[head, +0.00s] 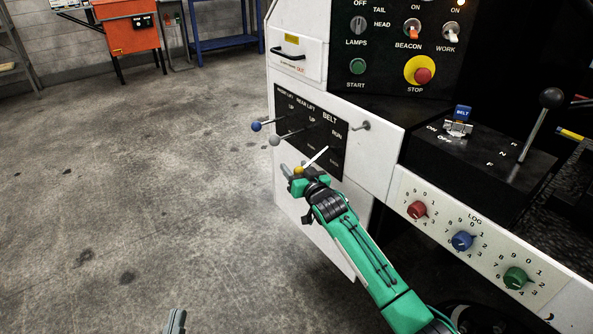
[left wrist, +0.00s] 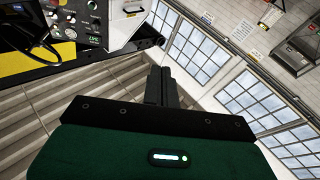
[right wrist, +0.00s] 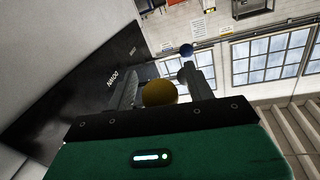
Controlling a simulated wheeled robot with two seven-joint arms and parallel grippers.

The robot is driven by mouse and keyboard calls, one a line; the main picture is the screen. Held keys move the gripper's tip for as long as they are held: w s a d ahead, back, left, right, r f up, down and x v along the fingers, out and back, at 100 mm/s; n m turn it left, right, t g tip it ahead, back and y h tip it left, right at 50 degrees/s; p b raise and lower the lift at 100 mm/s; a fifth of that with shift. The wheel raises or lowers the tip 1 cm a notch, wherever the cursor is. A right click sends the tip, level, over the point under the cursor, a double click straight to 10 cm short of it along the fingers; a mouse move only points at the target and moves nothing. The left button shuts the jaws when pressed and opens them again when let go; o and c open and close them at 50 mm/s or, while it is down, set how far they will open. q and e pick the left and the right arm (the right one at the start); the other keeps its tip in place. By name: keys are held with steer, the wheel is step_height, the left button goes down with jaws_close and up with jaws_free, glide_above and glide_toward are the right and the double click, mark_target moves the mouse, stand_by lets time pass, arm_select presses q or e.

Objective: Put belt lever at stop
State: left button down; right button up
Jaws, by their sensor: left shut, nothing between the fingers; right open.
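The belt lever has a yellow knob (head: 298,170) on a pale shaft (head: 318,155), below the BELT and RUN labels on a black panel (head: 336,160). Its shaft slopes down more steeply than the two levers beside it. The lower panel lettering is too small to read. My right gripper (head: 295,179) is at the yellow knob; in the right wrist view its fingers are open, one on each side of the knob (right wrist: 160,92). Contact cannot be told. My left gripper (head: 177,318) is shut and empty, low over the floor in the head view; it also shows in the left wrist view (left wrist: 162,82).
A blue-knobbed lever (head: 256,126) and a grey-knobbed lever (head: 275,140) stick out just left of the belt lever. A side console holds a blue BELT tag (head: 462,113), a black-knobbed lever (head: 551,98) and coloured dials (head: 462,240). Open concrete floor (head: 130,180) lies left.

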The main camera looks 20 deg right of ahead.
jaws_close()
steer(key=shift+r, duration=0.15)
